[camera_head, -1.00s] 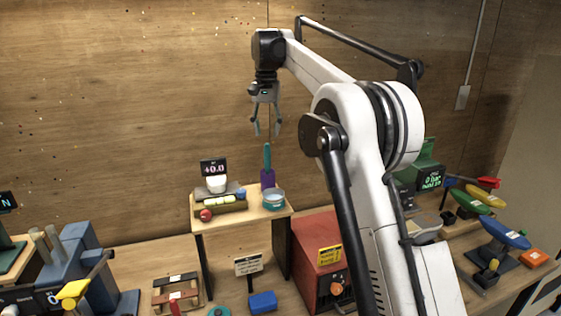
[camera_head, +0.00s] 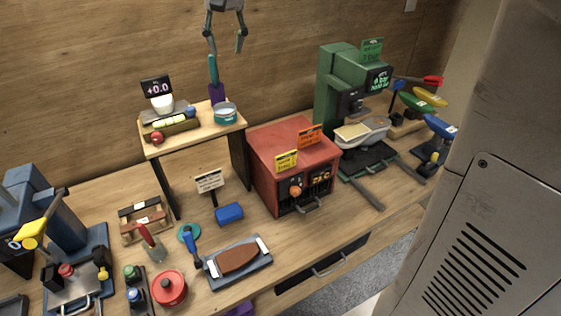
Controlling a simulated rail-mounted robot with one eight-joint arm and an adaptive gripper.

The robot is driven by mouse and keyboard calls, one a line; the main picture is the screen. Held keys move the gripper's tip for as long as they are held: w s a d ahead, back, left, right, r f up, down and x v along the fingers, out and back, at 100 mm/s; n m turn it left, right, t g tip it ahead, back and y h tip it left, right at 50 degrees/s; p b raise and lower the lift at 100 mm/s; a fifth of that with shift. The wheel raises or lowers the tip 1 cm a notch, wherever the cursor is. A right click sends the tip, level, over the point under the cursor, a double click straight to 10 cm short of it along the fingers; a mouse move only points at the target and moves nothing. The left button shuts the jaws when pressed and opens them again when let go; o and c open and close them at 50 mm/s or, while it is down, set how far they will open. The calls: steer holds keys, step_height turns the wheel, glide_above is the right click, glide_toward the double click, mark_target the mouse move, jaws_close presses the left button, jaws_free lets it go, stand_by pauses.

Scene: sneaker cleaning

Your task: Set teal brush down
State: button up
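The teal brush (camera_head: 213,71) stands upright with its lower end in a purple holder (camera_head: 217,94) at the back of the small raised shelf (camera_head: 229,125). My gripper (camera_head: 225,46) hangs above and slightly right of the brush, fingers pointing down and spread apart. Its fingers hold nothing and look apart from the brush. The upper part of the gripper is cut off by the top edge of the view.
A red heater box (camera_head: 290,155) and a green press (camera_head: 338,80) stand to the right.

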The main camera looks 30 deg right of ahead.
steer(key=s+f+n+t, duration=0.1)
steer(key=s+f+t, duration=0.1)
steer(key=s+f, duration=0.7)
steer(key=s+f+n+t, duration=0.1)
steer(key=s+f, duration=0.8)
steer(key=s, duration=1)
steer(key=shift+n+t, duration=0.4)
steer(key=shift+t, duration=0.2)
steer(key=shift+s, duration=0.1)
step_height(320, 180, down, 13)
steer(key=b, duration=1.3)
steer(key=shift+r, duration=0.2)
